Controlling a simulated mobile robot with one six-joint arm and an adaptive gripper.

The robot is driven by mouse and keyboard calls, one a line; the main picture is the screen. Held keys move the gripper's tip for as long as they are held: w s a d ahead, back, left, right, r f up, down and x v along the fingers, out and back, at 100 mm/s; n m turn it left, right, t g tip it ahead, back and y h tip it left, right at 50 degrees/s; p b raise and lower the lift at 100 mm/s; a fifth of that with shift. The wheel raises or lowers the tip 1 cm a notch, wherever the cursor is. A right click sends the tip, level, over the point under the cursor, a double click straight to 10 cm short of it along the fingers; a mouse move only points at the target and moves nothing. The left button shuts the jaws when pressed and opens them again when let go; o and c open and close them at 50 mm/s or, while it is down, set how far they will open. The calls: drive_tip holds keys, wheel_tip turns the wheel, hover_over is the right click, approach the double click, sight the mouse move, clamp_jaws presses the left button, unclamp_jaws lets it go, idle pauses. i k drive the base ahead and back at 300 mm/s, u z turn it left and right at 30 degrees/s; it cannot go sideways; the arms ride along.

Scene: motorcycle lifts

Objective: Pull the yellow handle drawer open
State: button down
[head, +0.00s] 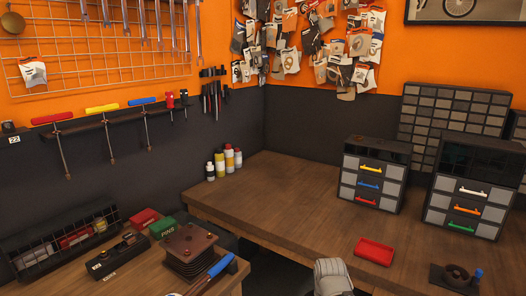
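The yellow handle (371,169) is on the top drawer of a small dark cabinet (377,147) with grey drawer fronts. The cabinet stands on the wooden workbench toward the right of the head view. Its yellow-handled drawer looks shut, flush with the fronts around it. A blue handle (369,185) and a red handle (366,201) sit on the drawers below it. A light grey rounded part of my arm shows at the bottom edge, in front of the bench. My gripper's fingers do not show.
A second cabinet (474,158) with white, orange and green handles stands to the right. A red tray (374,251) lies in front of the yellow-handled cabinet. Several bottles (229,158) stand at the back left. The bench's middle is clear. A nearer table (140,275) holds tools.

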sight(393, 171)
drive_tip(key=k, duration=1.35)
drive_tip(key=z, duration=0.35)
drive_tip(key=i, duration=1.8)
drive_tip(key=u, duration=0.35)
